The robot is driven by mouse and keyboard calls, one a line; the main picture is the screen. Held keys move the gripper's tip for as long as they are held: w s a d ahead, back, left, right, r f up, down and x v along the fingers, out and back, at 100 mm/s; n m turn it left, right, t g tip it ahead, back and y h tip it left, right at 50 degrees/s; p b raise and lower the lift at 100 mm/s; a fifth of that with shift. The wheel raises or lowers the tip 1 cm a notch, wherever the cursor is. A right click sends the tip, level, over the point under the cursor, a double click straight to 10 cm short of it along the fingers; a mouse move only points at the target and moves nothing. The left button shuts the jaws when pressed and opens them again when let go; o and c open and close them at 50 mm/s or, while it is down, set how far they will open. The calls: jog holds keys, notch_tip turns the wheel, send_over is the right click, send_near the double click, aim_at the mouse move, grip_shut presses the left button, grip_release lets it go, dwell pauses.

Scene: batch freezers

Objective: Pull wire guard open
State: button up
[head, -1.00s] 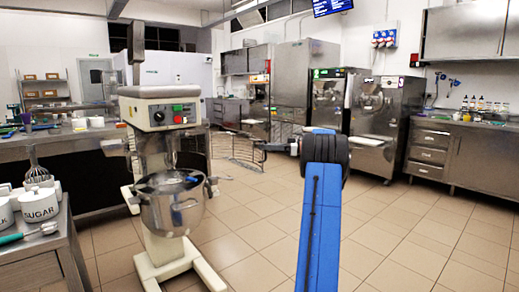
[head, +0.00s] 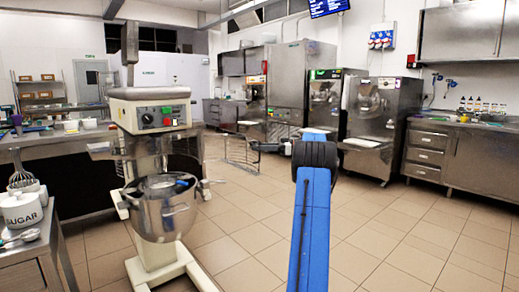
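The planetary mixer (head: 150,108) stands at left with a steel bowl (head: 163,208) below its cream head. The wire guard (head: 240,152) is a thin wire frame standing out to the right of the mixer, swung away from the bowl. My blue arm rises from the bottom of the head view and bends left at its black joint. My gripper (head: 262,147) is small and dark at the guard's right edge. Its fingers are too small to tell whether they are open or shut, or whether they touch the wire.
A steel table with a sugar container (head: 22,209) and a whisk (head: 20,177) stands at the left edge. Steel batch freezers (head: 383,115) and a counter (head: 463,160) line the back right. The tiled floor (head: 390,235) around my arm is clear.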

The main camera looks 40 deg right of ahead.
jog(key=shift+d, duration=0.1)
jog(key=v, duration=1.7)
jog(key=shift+s+d, duration=0.1)
jog(key=shift+s, duration=0.05)
jog(key=shift+r, duration=0.1)
